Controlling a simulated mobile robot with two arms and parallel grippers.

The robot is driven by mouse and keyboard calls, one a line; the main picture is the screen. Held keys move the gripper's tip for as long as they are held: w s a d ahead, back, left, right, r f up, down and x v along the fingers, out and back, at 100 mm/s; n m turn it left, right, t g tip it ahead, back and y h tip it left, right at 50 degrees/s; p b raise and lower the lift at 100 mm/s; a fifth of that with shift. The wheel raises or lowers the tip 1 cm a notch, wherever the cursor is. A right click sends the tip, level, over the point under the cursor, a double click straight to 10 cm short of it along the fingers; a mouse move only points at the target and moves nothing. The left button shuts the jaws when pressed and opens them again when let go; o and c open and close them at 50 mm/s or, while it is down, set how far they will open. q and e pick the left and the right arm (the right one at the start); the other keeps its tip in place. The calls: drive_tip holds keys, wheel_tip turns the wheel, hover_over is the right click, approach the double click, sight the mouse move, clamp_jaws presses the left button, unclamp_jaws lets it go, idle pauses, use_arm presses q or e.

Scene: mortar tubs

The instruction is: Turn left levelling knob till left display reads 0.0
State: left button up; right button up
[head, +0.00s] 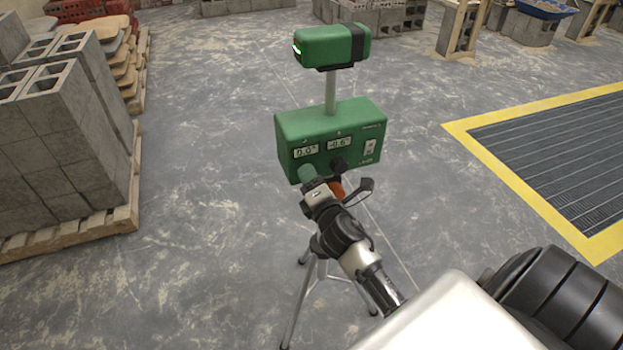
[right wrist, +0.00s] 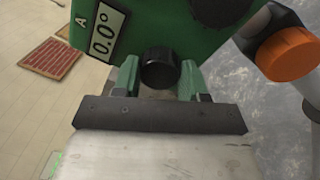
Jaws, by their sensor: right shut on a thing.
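The green levelling box (head: 352,128) stands on a tripod. Its left display (head: 305,152) reads 0.0°, and the right display (head: 339,143) reads -0.6°. In the right wrist view the display marked A (right wrist: 103,32) also reads 0.0°. My right gripper (head: 312,178) is at the lower left of the box's front. In the right wrist view its two green fingers stand either side of the black left levelling knob (right wrist: 160,68), shut on it. In the head view the gripper hides this knob. The black right knob (head: 339,164) is beside the gripper. My left gripper is not in view.
An orange knob (right wrist: 288,54) sits right of my gripper in the wrist view. A green instrument head (head: 328,46) tops a post above the box. Tripod legs (head: 297,305) stand below. Concrete blocks (head: 62,130) on a pallet are at left. A yellow-edged floor grate (head: 560,160) is at right.

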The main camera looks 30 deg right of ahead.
drive_tip(key=o, duration=0.9)
drive_tip(key=b+v, duration=0.2)
drive_tip(key=v, duration=0.8)
drive_tip(key=shift+s+b, duration=0.3)
drive_tip(key=shift+s, duration=0.1)
